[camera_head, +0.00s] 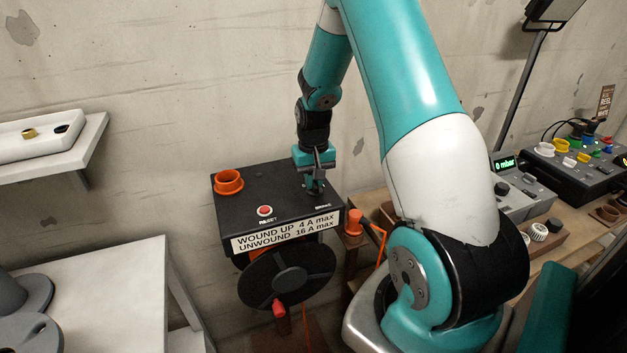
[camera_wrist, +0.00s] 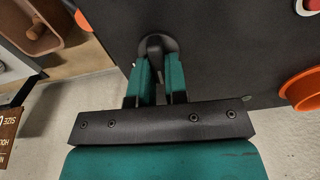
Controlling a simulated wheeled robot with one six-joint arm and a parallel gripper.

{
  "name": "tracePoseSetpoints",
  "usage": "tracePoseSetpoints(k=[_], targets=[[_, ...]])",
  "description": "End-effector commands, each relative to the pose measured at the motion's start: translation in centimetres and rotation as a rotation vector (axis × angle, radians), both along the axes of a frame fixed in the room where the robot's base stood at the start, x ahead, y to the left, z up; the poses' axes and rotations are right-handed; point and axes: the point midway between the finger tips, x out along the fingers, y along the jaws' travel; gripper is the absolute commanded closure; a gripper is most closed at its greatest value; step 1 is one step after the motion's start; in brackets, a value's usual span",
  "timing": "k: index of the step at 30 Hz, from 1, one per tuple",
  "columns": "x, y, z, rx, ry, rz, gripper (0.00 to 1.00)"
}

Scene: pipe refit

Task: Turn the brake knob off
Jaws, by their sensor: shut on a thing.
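The brake knob (camera_wrist: 155,44) is a small dark knob with a round base on the black top of the reel box (camera_head: 277,199). My gripper (camera_wrist: 158,70) has its two teal fingers closed on the knob in the wrist view. In the head view my gripper (camera_head: 314,186) points down at the right part of the box top, by a small label that I cannot read fully. The knob is mostly hidden there by the fingers. I cannot tell its marked position.
The box top also bears a red button (camera_head: 265,210) and an orange ring socket (camera_head: 228,182). A black reel with a red crank handle (camera_head: 279,308) hangs in front. An orange plug (camera_head: 354,221) is at the right. A workbench with a control panel (camera_head: 577,158) stands farther right.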

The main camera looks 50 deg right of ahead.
Motion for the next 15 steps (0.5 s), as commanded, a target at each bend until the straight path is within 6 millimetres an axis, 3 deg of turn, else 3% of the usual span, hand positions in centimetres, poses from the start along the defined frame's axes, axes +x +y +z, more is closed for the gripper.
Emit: tracePoseSetpoints(k=[15], targets=[[0.4,-0.08,0.31,-0.006,-0.013,0.088,1.0]])
